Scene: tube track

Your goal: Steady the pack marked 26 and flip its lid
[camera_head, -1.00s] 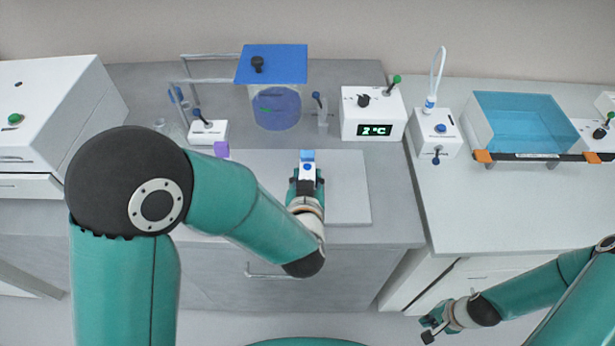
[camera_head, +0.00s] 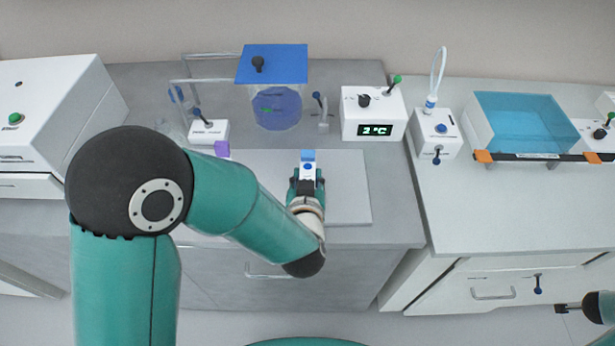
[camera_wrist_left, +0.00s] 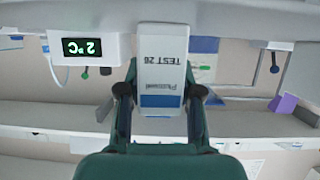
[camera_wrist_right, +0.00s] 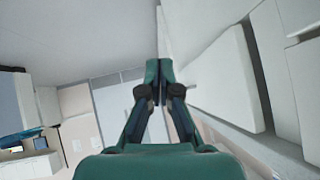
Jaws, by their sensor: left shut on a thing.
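The pack marked 26 (camera_head: 308,157) is a small white block with a blue end, above the pale board on the left counter. In the left wrist view the pack (camera_wrist_left: 161,72) shows the print "TEST 26" upside down and a blue band. My left gripper (camera_head: 307,182) is shut on the pack, one finger at each side. I cannot tell whether the lid is open or closed. My right gripper (camera_head: 562,308) is far from the pack, low at the right edge, before the drawers. In the right wrist view its fingers (camera_wrist_right: 159,68) are together and empty.
A pale board (camera_head: 347,190) lies under the left arm. Behind it stand a blue-lidded vessel (camera_head: 277,105) and a white box reading 2 °C (camera_head: 372,112). A purple block (camera_head: 222,148) is at left. A blue bath (camera_head: 525,122) stands right; the right counter's front (camera_head: 500,205) is clear.

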